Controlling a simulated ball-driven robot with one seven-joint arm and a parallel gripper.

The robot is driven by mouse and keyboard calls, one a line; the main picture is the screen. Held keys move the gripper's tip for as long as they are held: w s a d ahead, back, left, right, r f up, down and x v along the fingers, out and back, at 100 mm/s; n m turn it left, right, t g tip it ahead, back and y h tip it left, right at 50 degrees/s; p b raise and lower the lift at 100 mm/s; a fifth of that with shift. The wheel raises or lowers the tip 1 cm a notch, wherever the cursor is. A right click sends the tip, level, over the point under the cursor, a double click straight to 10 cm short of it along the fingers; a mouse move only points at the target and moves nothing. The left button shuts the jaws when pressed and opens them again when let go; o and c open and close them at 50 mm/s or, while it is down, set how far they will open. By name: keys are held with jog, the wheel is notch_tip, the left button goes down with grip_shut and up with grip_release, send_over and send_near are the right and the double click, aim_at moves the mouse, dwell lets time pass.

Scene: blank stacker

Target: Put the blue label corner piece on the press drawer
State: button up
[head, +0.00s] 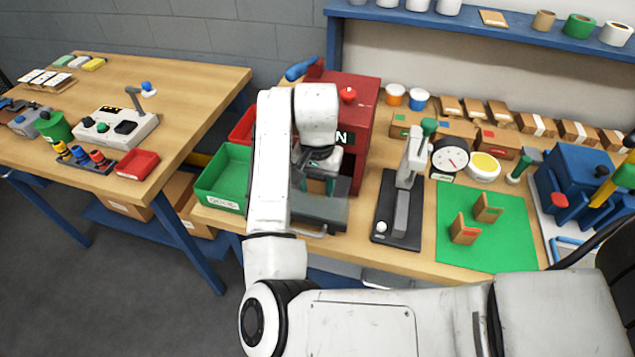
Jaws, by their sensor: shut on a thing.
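The red press (368,125) stands in the middle of the workbench. Its grey drawer (322,212) is pulled out toward me, with a handle at the front. My gripper (317,182) is low over the back of the drawer, in front of the press opening. It is shut on a small brown corner piece (315,187), mostly hidden by the gripper and arm. Its label cannot be made out, nor whether it touches the drawer. Two other wooden corner pieces, one (488,208) behind the other (465,230), stand on the green mat.
A green bin (222,180) is left of the drawer, with a red bin (243,126) behind it. A lever tool (402,200) and a round gauge (450,158) stand to the right. A blue machine (570,185) is at the far right.

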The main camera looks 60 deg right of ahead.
jog(key=shift+f, duration=0.15)
jog(key=o, duration=1)
notch_tip(320, 180, up, 12)
jog(key=shift+r+p, duration=0.2)
jog(key=shift+p, duration=0.45)
